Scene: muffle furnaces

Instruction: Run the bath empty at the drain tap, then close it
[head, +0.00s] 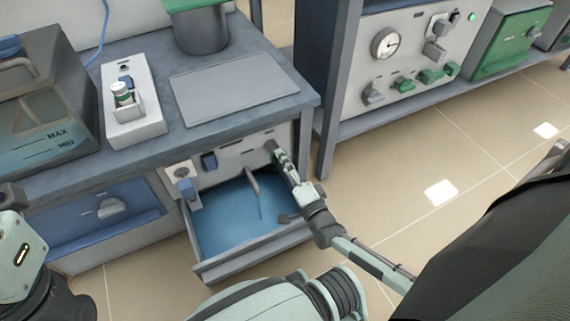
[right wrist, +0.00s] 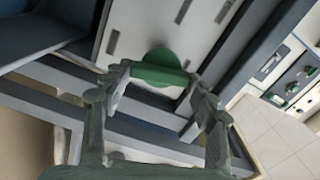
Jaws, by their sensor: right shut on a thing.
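The bath is a clear-walled tank (head: 38,112) at the left of the bench in the head view, with MAX and MIN marks. Bluish liquid shows low behind its front wall, around the marks. The drain tap has a green handle (right wrist: 160,72) on a pale panel in the right wrist view. My right gripper (right wrist: 155,82) is shut on this handle. In the head view my right gripper (head: 275,151) reaches the bench's front panel and hides the handle. A grey spout (head: 252,181) is beside it, with a thin blue streak below. My left arm shows at the left edge, its gripper out of view.
An open tray with blue inside (head: 245,248) juts out under the spout. A white box with a vial (head: 134,118), a grey plate (head: 228,84) and a pot (head: 202,30) stand on the bench.

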